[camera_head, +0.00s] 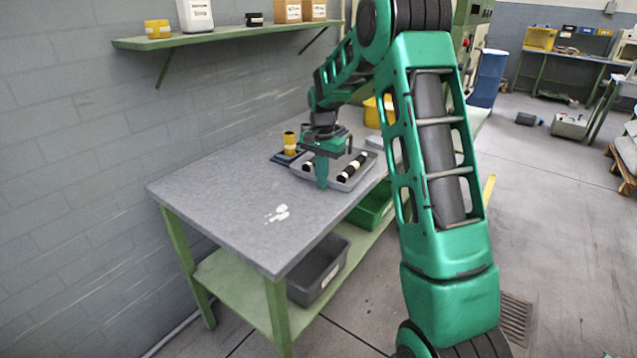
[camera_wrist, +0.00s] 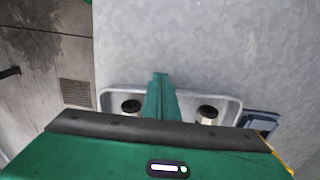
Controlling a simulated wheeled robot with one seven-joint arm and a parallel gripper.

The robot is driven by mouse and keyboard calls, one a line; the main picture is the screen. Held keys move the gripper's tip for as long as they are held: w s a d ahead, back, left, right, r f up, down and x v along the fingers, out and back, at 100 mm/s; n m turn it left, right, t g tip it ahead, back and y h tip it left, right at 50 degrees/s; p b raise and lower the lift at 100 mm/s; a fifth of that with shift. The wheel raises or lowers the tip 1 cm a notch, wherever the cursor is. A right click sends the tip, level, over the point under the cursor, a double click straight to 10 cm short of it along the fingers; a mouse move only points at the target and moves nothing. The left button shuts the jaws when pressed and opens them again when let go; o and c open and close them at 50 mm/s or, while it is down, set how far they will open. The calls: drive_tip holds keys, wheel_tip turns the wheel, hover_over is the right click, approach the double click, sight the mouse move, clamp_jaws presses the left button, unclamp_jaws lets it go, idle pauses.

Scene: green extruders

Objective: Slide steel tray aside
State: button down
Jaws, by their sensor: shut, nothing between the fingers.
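The steel tray (camera_head: 345,180) is a shallow grey metal tray on the workbench, near its front edge. Dark cylinders (camera_head: 352,166) with pale bands lie or stand in it. In the wrist view the tray (camera_wrist: 232,103) shows at the bottom, with a dark round end on each side of my fingers. My green gripper (camera_head: 321,180) points down at the tray's near left side, its fingers closed together and empty. In the wrist view the fingers (camera_wrist: 161,80) reach across the tray's rim. I cannot tell whether they touch the tray. My gripper body hides part of the tray.
A yellow and black cylinder (camera_head: 290,143) stands on a blue pad (camera_head: 284,158) left of the tray. The worktop (camera_head: 230,190) is clear toward the near left, except for a white spill (camera_head: 278,212). A yellow bin (camera_head: 372,112) stands behind. A wall shelf (camera_head: 215,36) hangs above.

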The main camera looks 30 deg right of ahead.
drive_tip(key=a, duration=0.1)
drive_tip(key=s+a, duration=0.1)
drive_tip(key=a, duration=0.1)
drive_tip(key=shift+s+a+r, duration=0.3)
drive_tip(key=shift+s, duration=0.05)
wheel_tip(320, 180, up, 9)
drive_tip(key=shift+r, duration=0.15)
drive_tip(key=s+d+r+n, duration=0.2)
drive_tip(key=s, duration=0.9)
drive_tip(key=s+d+r+n, duration=0.1)
drive_tip(key=s+r, duration=0.1)
drive_tip(key=s, duration=0.9)
drive_tip(key=s+a+f+n, duration=0.1)
drive_tip(key=s+f, duration=0.1)
drive_tip(key=s, duration=0.7)
drive_tip(key=s+f+n, duration=0.2)
drive_tip(key=s+f, duration=0.1)
drive_tip(key=s, duration=0.7)
drive_tip(key=shift+s+a+n, duration=0.15)
drive_tip(key=shift+a+n, duration=0.15)
drive_tip(key=shift+a, duration=0.1)
drive_tip(key=shift+f, duration=0.15)
